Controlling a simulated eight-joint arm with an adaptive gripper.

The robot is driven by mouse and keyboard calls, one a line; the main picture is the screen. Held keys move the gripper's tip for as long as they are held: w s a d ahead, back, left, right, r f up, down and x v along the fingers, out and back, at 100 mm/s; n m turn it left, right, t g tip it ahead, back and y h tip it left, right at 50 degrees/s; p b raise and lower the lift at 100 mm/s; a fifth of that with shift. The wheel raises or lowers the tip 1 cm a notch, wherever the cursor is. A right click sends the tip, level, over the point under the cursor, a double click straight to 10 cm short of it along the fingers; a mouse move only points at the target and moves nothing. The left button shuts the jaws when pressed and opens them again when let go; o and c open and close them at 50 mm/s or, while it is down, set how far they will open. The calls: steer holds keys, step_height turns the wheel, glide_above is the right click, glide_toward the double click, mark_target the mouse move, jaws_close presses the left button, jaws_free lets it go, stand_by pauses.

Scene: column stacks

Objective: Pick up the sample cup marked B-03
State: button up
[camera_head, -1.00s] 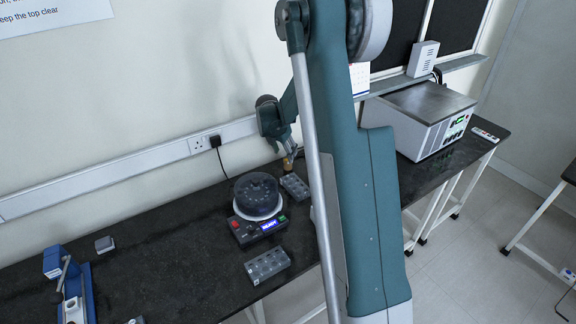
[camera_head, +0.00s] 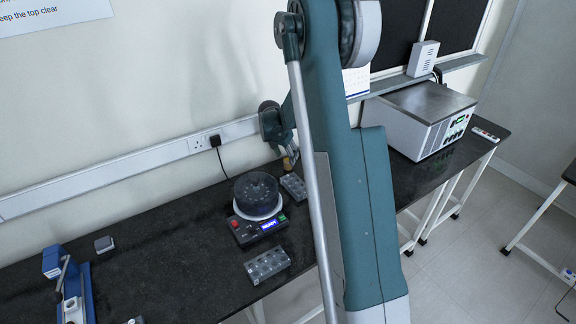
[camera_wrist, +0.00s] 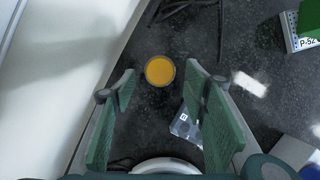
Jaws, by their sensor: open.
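A small round cup with an orange top (camera_wrist: 160,71) stands on the dark bench in the wrist view, just beyond my fingertips and roughly centred between them. No marking on it is readable from here. It shows as a small tan spot (camera_head: 287,163) under my gripper in the head view. My gripper (camera_wrist: 162,92) is open, its green-padded fingers apart with nothing between them. In the head view my gripper (camera_head: 290,154) is small, near the wall behind the grey rack, and partly hidden by my arm.
A grey rack (camera_head: 293,187) lies beside the round dark carousel (camera_head: 257,192) on its control box. Another grey rack (camera_head: 267,264) lies in front. A blue stand (camera_head: 73,285) is at left. A box labelled P-52 (camera_wrist: 305,42) shows in the wrist view, with the wall at left.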

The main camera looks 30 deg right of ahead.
mark_target(288, 163)
stand_by(0.3)
steer(key=shift+b+x, duration=0.5)
steer(key=shift+x, duration=2.15)
steer(key=shift+r, duration=0.1)
steer(key=shift+c, duration=0.6)
steer(key=c, duration=0.9)
